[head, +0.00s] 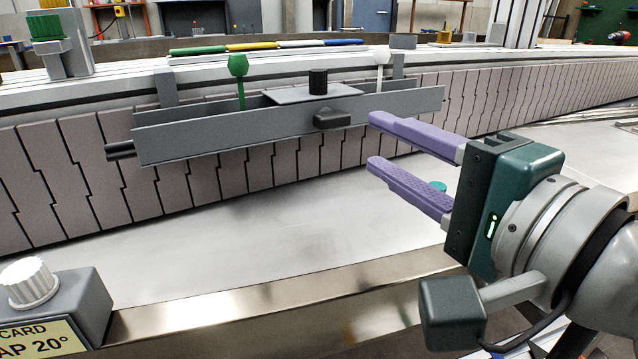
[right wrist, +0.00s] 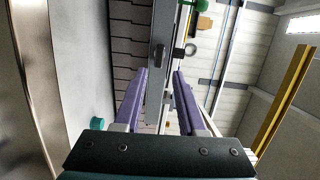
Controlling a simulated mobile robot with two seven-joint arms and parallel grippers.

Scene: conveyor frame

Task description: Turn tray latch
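A grey metal tray (head: 230,132) is mounted along the side of the conveyor in the head view. A dark rounded latch-like handle (head: 332,118) sticks out of its front face, and a black ribbed knob (head: 318,82) stands on a plate above it. My right gripper (head: 372,140) has purple fingers spread apart with nothing held. Its fingertips are right of the handle, apart from it in the picture. In the right wrist view the open gripper (right wrist: 160,72) has the grey tray (right wrist: 155,95) showing between its fingers. My left gripper is not in view.
A green-topped peg (head: 238,66) and a white-topped peg (head: 380,56) rise by the tray. The slatted conveyor (head: 500,95) runs behind. A box with a white knob (head: 28,280) stands at lower left. The metal surface (head: 230,240) in front is mostly clear.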

